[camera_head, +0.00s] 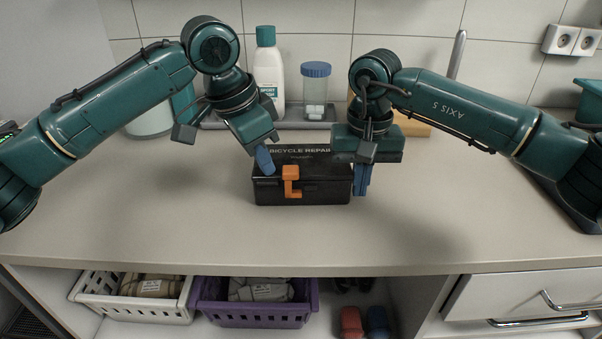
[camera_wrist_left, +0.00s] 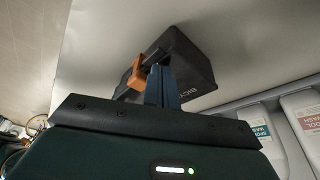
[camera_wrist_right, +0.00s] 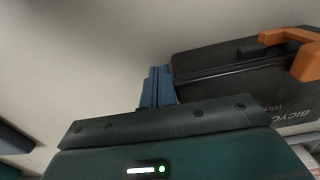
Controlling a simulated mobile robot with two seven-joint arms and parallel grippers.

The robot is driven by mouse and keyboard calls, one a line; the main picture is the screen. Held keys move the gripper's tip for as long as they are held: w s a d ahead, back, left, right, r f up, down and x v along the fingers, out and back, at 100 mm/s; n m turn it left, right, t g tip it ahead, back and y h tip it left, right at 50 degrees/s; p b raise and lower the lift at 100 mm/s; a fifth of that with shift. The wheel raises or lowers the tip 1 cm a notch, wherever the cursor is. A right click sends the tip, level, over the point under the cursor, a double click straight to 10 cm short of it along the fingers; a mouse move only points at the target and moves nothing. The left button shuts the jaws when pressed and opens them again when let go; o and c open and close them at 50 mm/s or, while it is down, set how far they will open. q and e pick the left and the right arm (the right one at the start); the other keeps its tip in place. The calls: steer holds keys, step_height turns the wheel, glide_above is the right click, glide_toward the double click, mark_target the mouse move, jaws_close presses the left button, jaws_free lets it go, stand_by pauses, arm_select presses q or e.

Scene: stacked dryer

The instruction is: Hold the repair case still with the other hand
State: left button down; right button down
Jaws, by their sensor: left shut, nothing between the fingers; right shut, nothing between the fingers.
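The black repair case (camera_head: 320,187), lettered "BICYCLE REPAIR", sits upright on the counter between my grippers, with an orange latch (camera_head: 291,182) on its front. My left gripper (camera_head: 264,161) is shut and empty, its blue fingers at the case's upper left front, close to the latch. The left wrist view shows its fingers (camera_wrist_left: 160,86) in front of the case (camera_wrist_left: 190,65); contact cannot be told. My right gripper (camera_head: 362,180) is shut and empty, pointing down beside the case's right end. In the right wrist view its fingers (camera_wrist_right: 157,87) are against or very near the case (camera_wrist_right: 215,62).
Behind the case, a tray (camera_head: 300,124) holds a white bottle (camera_head: 266,75) and a blue-lidded jar (camera_head: 316,88). The counter (camera_head: 150,215) is clear in front and to both sides. Below are a white basket (camera_head: 125,307), a purple basket (camera_head: 255,315) and drawers (camera_head: 530,295).

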arm_select(q)
steer(key=shift+d, duration=1.2)
stand_by(2.1)
steer(key=shift+a, duration=0.15)
stand_by(0.3)
steer(key=shift+a, duration=0.45)
step_height(320, 180, up, 7)
stand_by(0.5)
arm_select(e)
steer(key=shift+d, duration=0.15)
